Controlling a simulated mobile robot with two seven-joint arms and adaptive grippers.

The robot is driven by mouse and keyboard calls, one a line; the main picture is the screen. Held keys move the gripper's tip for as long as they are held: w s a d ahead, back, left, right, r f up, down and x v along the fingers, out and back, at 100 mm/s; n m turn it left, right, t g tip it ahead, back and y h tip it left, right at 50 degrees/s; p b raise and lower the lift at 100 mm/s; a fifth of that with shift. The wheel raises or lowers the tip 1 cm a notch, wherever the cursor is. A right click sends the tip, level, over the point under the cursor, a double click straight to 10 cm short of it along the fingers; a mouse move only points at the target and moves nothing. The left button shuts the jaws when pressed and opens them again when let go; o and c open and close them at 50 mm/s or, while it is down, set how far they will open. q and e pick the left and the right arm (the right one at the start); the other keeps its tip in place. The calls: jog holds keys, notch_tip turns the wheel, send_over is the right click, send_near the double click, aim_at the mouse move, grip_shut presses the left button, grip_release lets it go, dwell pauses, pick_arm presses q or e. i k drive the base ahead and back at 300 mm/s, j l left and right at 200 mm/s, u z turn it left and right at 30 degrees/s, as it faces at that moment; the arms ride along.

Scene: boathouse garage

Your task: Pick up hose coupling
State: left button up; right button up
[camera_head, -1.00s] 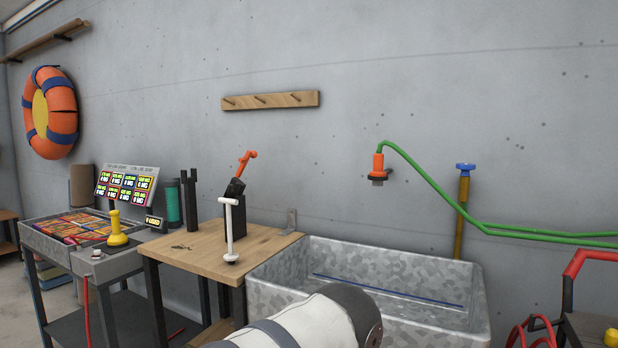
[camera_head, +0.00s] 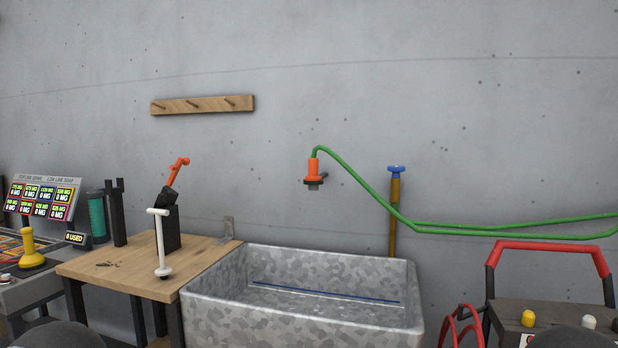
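The hose coupling (camera_head: 313,172) is orange with a dark grey lower end. It hangs at the end of a green hose (camera_head: 375,190), in front of the concrete wall and above the back of the metal sink. Its dark end points down, and a small dark lever shows at its side. Neither of my grippers is in the head view. Only dark rounded parts show at the bottom left and bottom right edges.
The galvanized sink (camera_head: 300,325) stands below the coupling. A wooden table (camera_head: 140,272) with a white T-handled tool (camera_head: 160,240) is left of it. A cart with a red handle (camera_head: 548,245) stands right. A yellow pipe with a blue valve (camera_head: 396,205) runs down the wall.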

aim_at(313, 175)
jog(key=i+j+z, duration=0.1)
jog(key=j+z, duration=0.3)
jog(key=i+j+z, duration=0.1)
jog(key=z, duration=0.3)
jog(key=j+z, duration=0.35)
jog(key=j, duration=0.1)
